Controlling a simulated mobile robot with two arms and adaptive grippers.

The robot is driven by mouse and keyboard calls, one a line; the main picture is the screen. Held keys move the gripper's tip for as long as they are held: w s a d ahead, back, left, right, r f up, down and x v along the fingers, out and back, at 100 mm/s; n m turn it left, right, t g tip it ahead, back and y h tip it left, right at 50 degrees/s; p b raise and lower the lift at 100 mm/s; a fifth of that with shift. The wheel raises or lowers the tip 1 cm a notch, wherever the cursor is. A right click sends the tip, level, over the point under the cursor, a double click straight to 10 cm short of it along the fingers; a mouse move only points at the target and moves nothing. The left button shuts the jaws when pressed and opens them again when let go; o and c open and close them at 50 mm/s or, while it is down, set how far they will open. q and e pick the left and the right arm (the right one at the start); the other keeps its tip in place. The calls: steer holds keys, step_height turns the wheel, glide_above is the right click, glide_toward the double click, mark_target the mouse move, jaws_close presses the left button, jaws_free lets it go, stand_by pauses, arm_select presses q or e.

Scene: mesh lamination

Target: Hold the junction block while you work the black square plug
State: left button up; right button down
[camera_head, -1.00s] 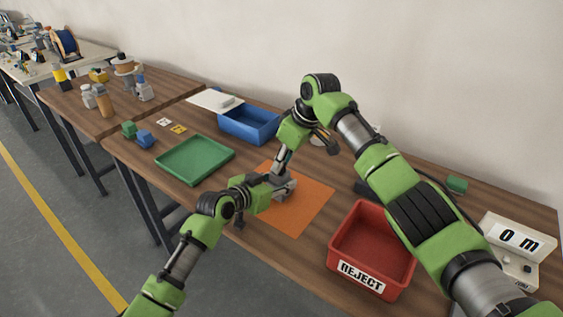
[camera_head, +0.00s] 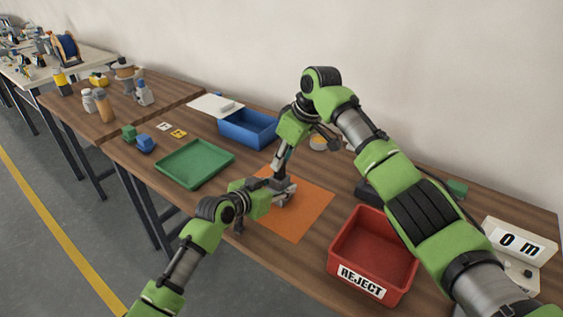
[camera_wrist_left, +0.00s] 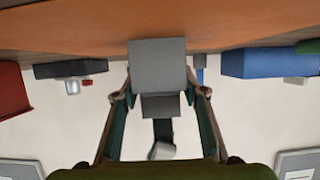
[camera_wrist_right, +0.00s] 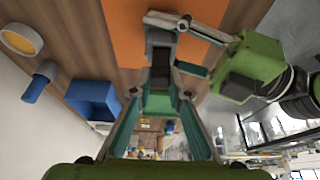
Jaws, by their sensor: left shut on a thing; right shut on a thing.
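The grey junction block (camera_head: 284,193) is above the orange mat (camera_head: 300,215). My left gripper (camera_head: 272,191) is shut on it from the lower left. In the left wrist view the block (camera_wrist_left: 157,65) sits between the left fingertips (camera_wrist_left: 160,95). My right gripper (camera_head: 279,168) comes down from above, close to the block. In the right wrist view its fingers (camera_wrist_right: 161,95) are shut on the dark plug (camera_wrist_right: 160,78), at the near end of the grey block (camera_wrist_right: 160,42). Whether the plug is seated in the block cannot be told.
A red REJECT bin (camera_head: 372,250) stands right of the mat. A green tray (camera_head: 195,163) and a blue bin (camera_head: 250,127) are to the left and behind. A yellow-topped round thing (camera_head: 319,143) and a display box (camera_head: 518,243) stand along the back and right.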

steer(key=shift+r, duration=2.5)
arm_select(q)
steer(key=o, duration=1.7)
